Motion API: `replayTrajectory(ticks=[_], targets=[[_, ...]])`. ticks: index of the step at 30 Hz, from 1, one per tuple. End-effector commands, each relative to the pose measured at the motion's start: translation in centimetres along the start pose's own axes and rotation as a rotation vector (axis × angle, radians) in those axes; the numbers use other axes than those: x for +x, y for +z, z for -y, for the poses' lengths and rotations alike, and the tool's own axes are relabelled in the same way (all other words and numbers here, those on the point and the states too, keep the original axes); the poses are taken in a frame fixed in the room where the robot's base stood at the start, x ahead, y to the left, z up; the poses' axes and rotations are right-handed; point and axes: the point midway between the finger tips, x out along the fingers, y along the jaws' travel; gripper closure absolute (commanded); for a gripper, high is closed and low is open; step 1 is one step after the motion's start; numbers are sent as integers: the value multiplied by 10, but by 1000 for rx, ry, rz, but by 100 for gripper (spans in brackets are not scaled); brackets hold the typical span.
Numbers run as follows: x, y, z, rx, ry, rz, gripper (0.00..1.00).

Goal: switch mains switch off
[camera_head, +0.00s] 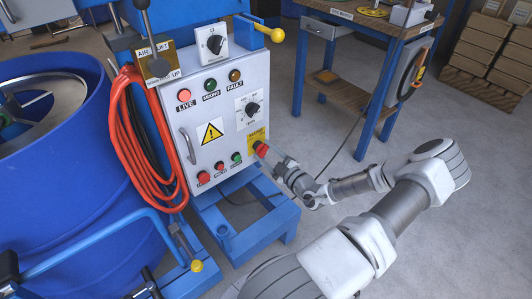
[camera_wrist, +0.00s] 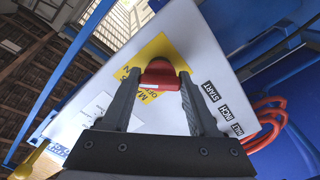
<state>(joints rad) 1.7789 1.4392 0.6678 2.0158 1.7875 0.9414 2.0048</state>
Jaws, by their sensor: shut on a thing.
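The mains switch is a red rotary handle (camera_head: 261,149) on a yellow plate (camera_head: 256,137) at the lower right of the white control panel's front. In the wrist view the red handle (camera_wrist: 160,74) sits between my two fingertips, with the yellow plate behind it. My gripper (camera_head: 275,158) reaches in from the right and is shut on the red handle; in the wrist view its dark fingers (camera_wrist: 158,85) lie on either side of it. The fingers partly cover the plate and its lettering. I cannot tell the switch's marked position.
The control panel (camera_head: 222,125) also carries a black dial (camera_head: 252,109), lamps and several buttons along its bottom. An orange cable (camera_head: 140,130) hangs at its left beside a blue drum (camera_head: 70,190).

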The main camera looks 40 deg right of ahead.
Motion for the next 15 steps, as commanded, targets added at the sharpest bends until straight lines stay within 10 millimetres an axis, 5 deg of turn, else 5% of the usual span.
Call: replayTrajectory(ticks=[15], targets=[[0, -4, -3, -199, -4, 1, 96]])
